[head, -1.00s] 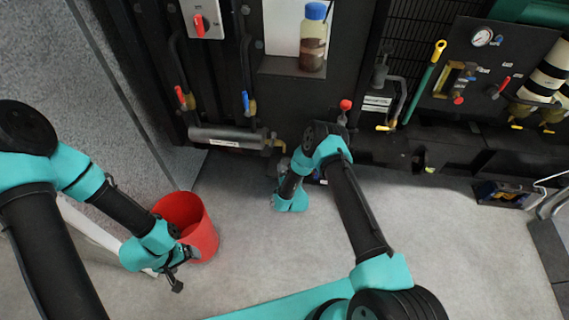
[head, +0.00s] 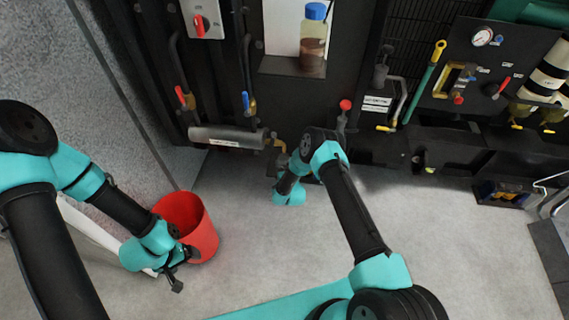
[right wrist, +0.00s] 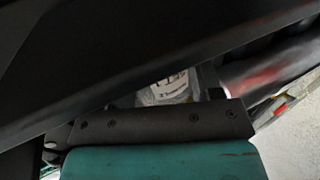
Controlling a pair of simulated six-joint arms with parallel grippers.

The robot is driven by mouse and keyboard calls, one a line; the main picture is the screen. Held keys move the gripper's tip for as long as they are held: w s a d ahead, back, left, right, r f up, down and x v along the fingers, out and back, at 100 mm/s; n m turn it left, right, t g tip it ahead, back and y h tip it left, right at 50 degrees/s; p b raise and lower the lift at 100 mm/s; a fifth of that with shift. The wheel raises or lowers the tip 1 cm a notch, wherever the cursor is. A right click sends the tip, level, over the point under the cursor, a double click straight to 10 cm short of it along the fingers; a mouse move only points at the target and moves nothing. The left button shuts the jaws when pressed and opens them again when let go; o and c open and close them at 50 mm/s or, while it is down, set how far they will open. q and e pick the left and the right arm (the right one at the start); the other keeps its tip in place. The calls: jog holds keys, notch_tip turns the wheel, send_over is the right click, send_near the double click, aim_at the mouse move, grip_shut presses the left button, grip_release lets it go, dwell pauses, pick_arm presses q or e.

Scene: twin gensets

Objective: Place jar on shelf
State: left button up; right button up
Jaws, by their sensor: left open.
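The jar (head: 313,40), clear with a blue cap and brown contents, stands upright on the small dark shelf (head: 290,67) in the head view. A pale panel is behind it. My left gripper (head: 175,275) is open and empty, beside the red bucket at lower left, far from the jar. My right arm reaches toward the machine's base, below the shelf. Its gripper fingers are hidden behind its own wrist in the head view. The right wrist view shows a dark bar, a teal surface and a blurred pale label close up, with no fingertips I can make out.
A red bucket (head: 190,226) stands on the floor at left. A horizontal grey cylinder (head: 226,137), pipes and a red-knobbed lever (head: 345,105) stick out from the machine near my right arm. A switch box (head: 201,18) is at upper left.

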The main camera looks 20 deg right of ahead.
jog(key=o, duration=0.4)
jog(key=shift+o, duration=0.2)
jog(key=shift+r, duration=0.2)
jog(key=s, duration=1.2)
jog(key=shift+a, duration=0.25)
jog(key=s+r+g+y, duration=0.1)
jog(key=s+r+g, duration=0.2)
jog(key=s+g, duration=0.2)
jog(key=s+d+r+m+g+y, duration=0.1)
jog(key=s+r+g, duration=0.3)
jog(key=s, duration=0.8)
jog(key=s+r+g+y, duration=0.2)
jog(key=s+r+g, duration=0.2)
jog(key=s+g, duration=0.4)
jog(key=shift+s+d+r+y, duration=0.2)
jog(key=shift+s+y, duration=0.1)
jog(key=shift+s, duration=0.25)
